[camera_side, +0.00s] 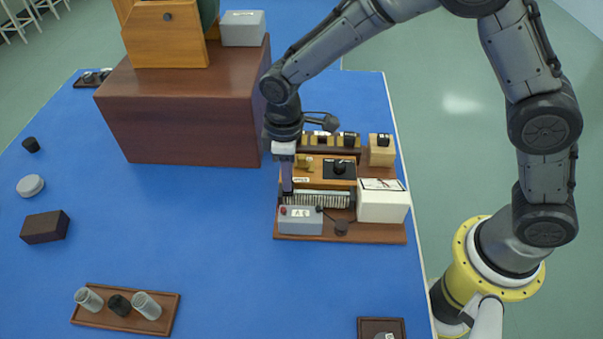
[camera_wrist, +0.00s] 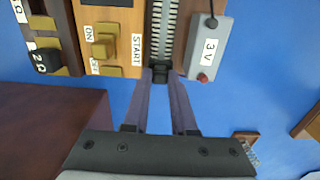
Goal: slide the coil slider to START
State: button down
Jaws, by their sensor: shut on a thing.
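The coil (camera_wrist: 164,28) is a ribbed pale strip in a dark frame, lying along the wooden instrument board (camera_side: 375,235); it also shows in the side view (camera_side: 325,199). The black coil slider (camera_wrist: 160,75) sits at the coil's near end in the wrist view. The START label (camera_wrist: 137,48) is on the wood beside that end, just up and left of the slider. My gripper (camera_wrist: 161,80) is shut on the slider, its fingertips on either side. In the side view my gripper (camera_side: 287,190) is at the coil's left end and hides the slider.
A grey battery box marked 3 V (camera_wrist: 209,47) stands close beside the coil. A brass ON switch (camera_wrist: 104,40) is on the other side. A white meter (camera_side: 383,205) stands right of the coil, and a large brown box (camera_side: 190,115) is left of the board.

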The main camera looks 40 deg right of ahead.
jog(key=shift+w+a+r, duration=0.1)
jog(key=shift+w+a, duration=0.15)
jog(key=c, duration=1.1)
grip_release()
jog(key=o, duration=0.4)
jog(key=shift+s+d, duration=0.1)
notch_tip(320, 180, up, 14)
jog(key=shift+f, duration=0.1)
